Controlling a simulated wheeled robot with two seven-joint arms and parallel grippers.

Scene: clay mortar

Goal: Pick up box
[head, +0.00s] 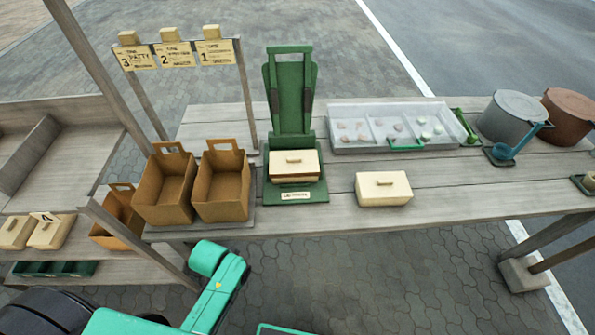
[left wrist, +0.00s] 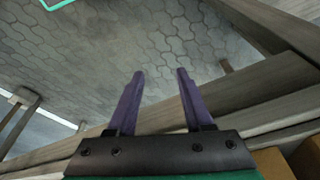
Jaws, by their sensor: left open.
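A similar cream box (head: 294,168) sits on the base of the green stand (head: 292,105). Two more cream boxes, one (head: 15,232) beside the other (head: 50,233), are on the shelf at far left. My left gripper (left wrist: 160,78) is open and empty in the left wrist view, with paving and table beams beyond its purple fingers. Its fingers do not show in the head view, where my green arm is below the table's front edge. My right gripper is not in view.
Open brown cartons (head: 222,190) stand left of the stand. A clear compartment tray (head: 393,135) lies behind the right box, with a grey pot (head: 513,117) and a brown pot (head: 572,112) farther right. The table's front edge (head: 420,218) lies between my left arm and the boxes.

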